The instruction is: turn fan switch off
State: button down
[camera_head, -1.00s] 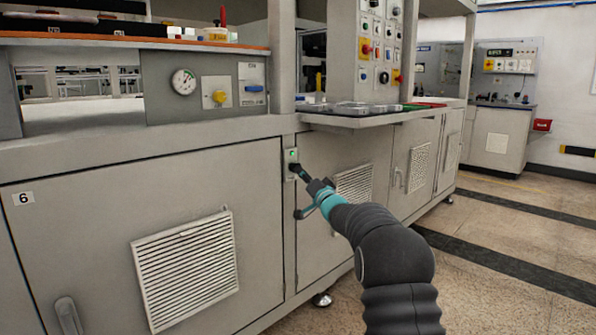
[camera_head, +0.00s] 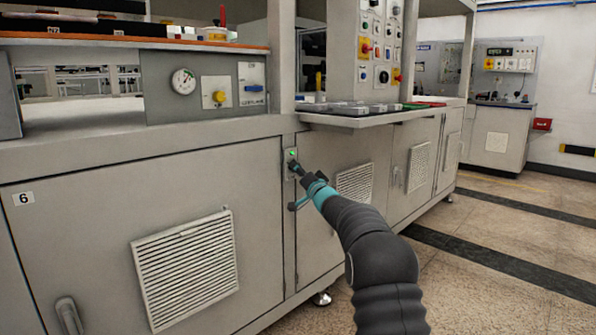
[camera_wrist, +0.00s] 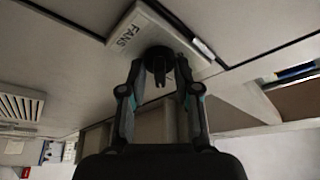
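The fan switch is a black rotary knob (camera_wrist: 158,62) on a pale plate labelled FANS (camera_wrist: 132,32) in the wrist view. In the head view, the small switch plate (camera_head: 292,154) is on the cabinet post and shows a lit green lamp. My gripper (camera_wrist: 159,68) has its fingers spread on either side of the knob, with gaps visible between them and its narrow grip. My gripper also shows in the head view (camera_head: 297,170), with its tip at the switch and hiding most of the knob there. I cannot tell if a fingertip touches the knob's base.
Grey cabinet doors with vent grilles (camera_head: 187,268) flank the post. A shelf (camera_head: 370,117) juts out above and right of the switch. A panel with a gauge and yellow knob (camera_head: 204,86) is above left. Open floor (camera_head: 470,285) lies to the right.

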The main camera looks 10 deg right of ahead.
jog(key=shift+n, duration=0.3)
jog(key=n+g+y+p, duration=0.2)
jog(key=n+y+p, duration=0.1)
jog(key=n, duration=0.5)
jog(key=n+g+y+p, duration=0.2)
jog(key=n+y, duration=0.1)
jog(key=n, duration=0.5)
jog(key=n+g+y+p, duration=0.3)
jog(key=n, duration=0.5)
jog(key=shift+w+d+r+n+y+p, duration=0.1)
jog(key=shift+d+n+y+p, duration=0.05)
jog(key=shift+n+y+p, duration=0.2)
jog(key=shift+n, duration=0.25)
jog(key=c, duration=1.2)
grip_release()
jog(key=shift+d, duration=0.1)
